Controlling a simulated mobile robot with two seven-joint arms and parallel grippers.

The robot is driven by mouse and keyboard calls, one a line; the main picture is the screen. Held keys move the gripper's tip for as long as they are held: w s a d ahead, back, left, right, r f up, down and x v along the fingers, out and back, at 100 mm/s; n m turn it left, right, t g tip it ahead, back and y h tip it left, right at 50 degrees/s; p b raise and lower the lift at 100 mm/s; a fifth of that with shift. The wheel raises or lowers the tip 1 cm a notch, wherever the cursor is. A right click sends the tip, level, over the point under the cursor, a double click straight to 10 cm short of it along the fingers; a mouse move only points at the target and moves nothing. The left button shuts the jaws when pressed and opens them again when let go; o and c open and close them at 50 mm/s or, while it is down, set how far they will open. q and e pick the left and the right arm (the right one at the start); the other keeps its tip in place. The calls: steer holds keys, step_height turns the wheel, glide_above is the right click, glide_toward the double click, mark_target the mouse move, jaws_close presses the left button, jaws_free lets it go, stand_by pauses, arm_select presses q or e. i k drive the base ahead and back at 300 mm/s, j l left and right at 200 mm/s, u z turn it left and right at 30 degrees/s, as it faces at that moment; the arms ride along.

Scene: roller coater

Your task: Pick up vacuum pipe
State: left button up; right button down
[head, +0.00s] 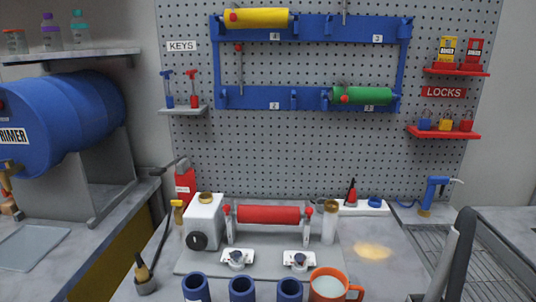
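A thick dark grey tube (461,254) stands at a slant at the lower right, with a lighter grey tube section (441,264) right beside it. They look like the vacuum pipe, but I cannot tell for certain. Their lower ends run out of the bottom of the head view. Neither of my grippers is in view, and nothing is seen touching the tube.
The roller coater with its red roller (268,214) stands on the middle bench. Several blue cups and an orange mug (328,286) line the near edge. A wire rack (500,275) lies at right. A blue primer drum (70,118) is at left.

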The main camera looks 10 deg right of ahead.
mark_target(439, 281)
steer(key=k+l+z, duration=0.1)
steer(key=z, duration=1.35)
